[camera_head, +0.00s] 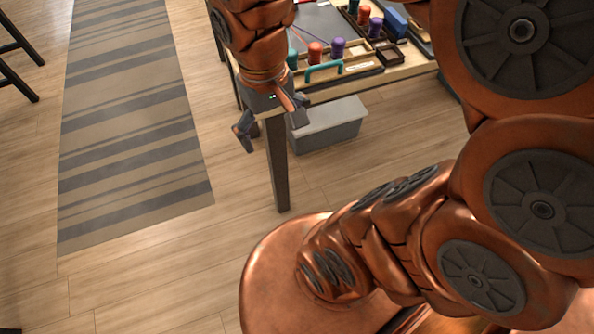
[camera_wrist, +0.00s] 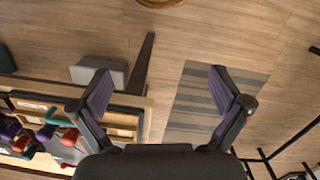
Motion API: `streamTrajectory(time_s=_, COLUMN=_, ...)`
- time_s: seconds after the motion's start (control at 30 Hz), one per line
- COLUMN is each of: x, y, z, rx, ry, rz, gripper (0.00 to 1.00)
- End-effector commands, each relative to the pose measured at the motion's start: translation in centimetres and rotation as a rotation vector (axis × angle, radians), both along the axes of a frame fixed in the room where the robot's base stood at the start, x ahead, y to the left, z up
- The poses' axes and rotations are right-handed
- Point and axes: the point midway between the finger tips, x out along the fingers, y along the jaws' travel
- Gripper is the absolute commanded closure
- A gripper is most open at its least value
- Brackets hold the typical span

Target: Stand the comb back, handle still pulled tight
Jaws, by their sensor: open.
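My gripper (camera_head: 270,118) is open and empty. Teal, orange-red and purple spools (camera_head: 338,48) stand just behind the handle. I cannot make out a comb for certain in either view, nor whether any cord is tight.
The wooden table (camera_head: 400,74) also carries a dark tray, more spools, a small dark box (camera_head: 391,55) and a blue block (camera_head: 395,22). A grey bin (camera_head: 328,125) sits on the floor below. A striped rug (camera_head: 130,130) lies left on open floor.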

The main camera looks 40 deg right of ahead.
Motion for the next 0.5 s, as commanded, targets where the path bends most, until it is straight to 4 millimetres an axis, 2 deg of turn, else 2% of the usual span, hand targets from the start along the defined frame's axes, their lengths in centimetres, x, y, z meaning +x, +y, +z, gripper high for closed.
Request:
streamTrajectory(time_s=0.03, x=-1.9, y=0.3, z=-0.7, rx=0.001, ry=0.014, rz=0.019, gripper=0.0)
streamTrajectory(time_s=0.1, x=-4.0, y=0.8, z=-1.6, rx=0.009, ry=0.034, rz=0.041, gripper=0.0)
streamTrajectory(time_s=0.2, x=-6.2, y=1.1, z=-2.6, rx=0.017, ry=0.052, rz=0.061, gripper=0.0)
streamTrajectory(time_s=0.3, x=-7.7, y=1.3, z=-3.3, rx=0.024, ry=0.067, rz=0.072, gripper=0.0)
streamTrajectory(time_s=0.5, x=-8.2, y=1.4, z=-3.5, rx=0.027, ry=0.071, rz=0.078, gripper=0.0)
